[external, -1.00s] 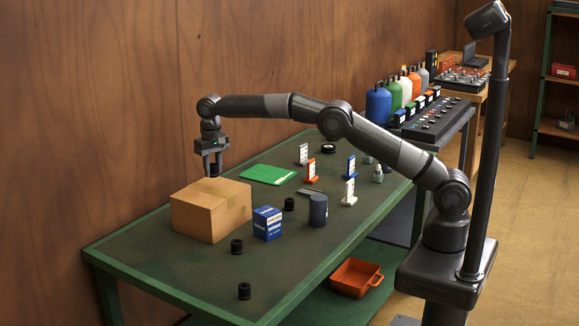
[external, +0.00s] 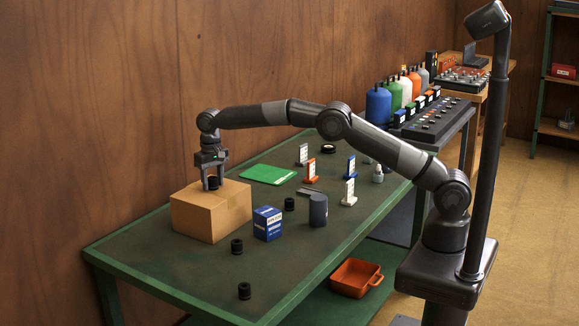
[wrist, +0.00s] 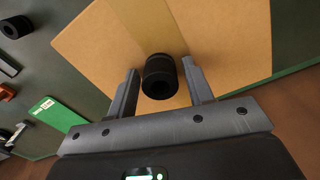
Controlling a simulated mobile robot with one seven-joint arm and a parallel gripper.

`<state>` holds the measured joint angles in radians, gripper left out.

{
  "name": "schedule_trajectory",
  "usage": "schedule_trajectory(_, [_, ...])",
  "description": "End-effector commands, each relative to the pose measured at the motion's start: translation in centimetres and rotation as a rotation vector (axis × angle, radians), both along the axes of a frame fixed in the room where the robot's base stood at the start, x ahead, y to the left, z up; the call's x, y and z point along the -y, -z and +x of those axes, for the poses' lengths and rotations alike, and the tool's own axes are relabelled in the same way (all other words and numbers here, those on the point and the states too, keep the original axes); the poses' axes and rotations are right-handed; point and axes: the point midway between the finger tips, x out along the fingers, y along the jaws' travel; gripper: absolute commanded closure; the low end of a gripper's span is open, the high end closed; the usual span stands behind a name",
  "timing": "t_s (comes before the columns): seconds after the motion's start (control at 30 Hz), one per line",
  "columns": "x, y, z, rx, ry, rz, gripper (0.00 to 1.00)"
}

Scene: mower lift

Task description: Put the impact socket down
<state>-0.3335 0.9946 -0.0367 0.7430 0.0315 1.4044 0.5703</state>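The impact socket (external: 213,184) is a short black cylinder on top of the cardboard box (external: 208,219), near the box's back edge. In the wrist view the socket (wrist: 160,76) stands between my two fingers, its round opening facing the camera. My gripper (external: 213,186) points down over the box top, one finger on each side of the socket. In the wrist view my gripper (wrist: 161,66) shows a narrow gap between each finger and the socket, so it looks open. The socket's underside is hidden.
Other black sockets (external: 237,246) stand on the green table (external: 150,255). A green sheet (external: 266,174) and several small upright stands (external: 349,192) are farther back. The table's front left is mostly clear.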

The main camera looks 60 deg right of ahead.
Motion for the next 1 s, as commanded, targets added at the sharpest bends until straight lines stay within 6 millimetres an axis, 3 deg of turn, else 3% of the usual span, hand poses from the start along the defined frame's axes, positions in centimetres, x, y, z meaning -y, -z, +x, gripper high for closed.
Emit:
schedule_trajectory(0.37, [0.0, -0.4, 0.0, 0.001, 0.0, 0.001, 0.46])
schedule_trajectory(0.7, [0.0, -5.8, 0.1, 0.003, 0.0, 0.001, 0.46])
schedule_trajectory(1.0, [0.0, -7.7, 0.0, 0.0, 0.0, 0.0, 0.46])
